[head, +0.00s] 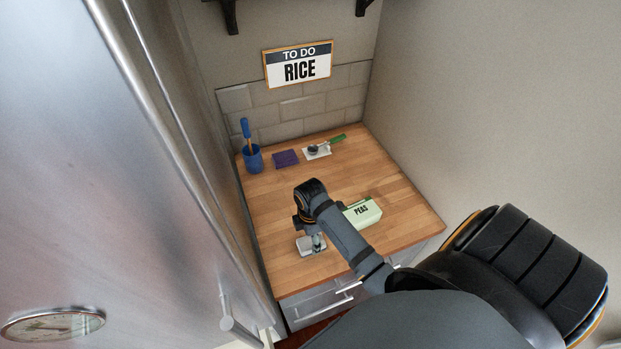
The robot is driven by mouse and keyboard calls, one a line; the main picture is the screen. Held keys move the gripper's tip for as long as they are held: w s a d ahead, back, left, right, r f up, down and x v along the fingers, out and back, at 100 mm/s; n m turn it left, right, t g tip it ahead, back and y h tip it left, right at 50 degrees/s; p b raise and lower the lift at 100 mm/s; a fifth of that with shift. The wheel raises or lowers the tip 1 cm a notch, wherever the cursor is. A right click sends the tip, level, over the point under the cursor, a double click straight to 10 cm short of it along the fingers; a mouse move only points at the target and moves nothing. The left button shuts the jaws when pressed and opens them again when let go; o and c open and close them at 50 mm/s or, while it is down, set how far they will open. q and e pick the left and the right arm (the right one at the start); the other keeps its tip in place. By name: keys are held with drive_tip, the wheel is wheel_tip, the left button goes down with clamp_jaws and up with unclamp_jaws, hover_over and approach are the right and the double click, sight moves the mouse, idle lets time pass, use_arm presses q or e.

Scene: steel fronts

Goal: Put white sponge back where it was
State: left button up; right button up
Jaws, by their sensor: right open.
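A small whitish block (304,247), which looks like the white sponge, lies on the wooden counter (405,212) near its front left part. My right arm reaches in from the lower right, and my right gripper (318,243) points down right at the block. The gripper is open, and its fingers hide part of the block. I cannot tell whether the fingers touch it. My left gripper is not in view.
A green-white PEAS box (362,213) lies right of my arm. At the back are a blue cup (253,159) with a blue-handled tool, a purple pad (285,158) and a white rest (317,153) with a green-handled utensil. A steel door (100,170) fills the left.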

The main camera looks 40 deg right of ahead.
wheel_tip(320, 180, up, 9)
drive_tip(key=shift+r, duration=0.2)
idle(0.5)
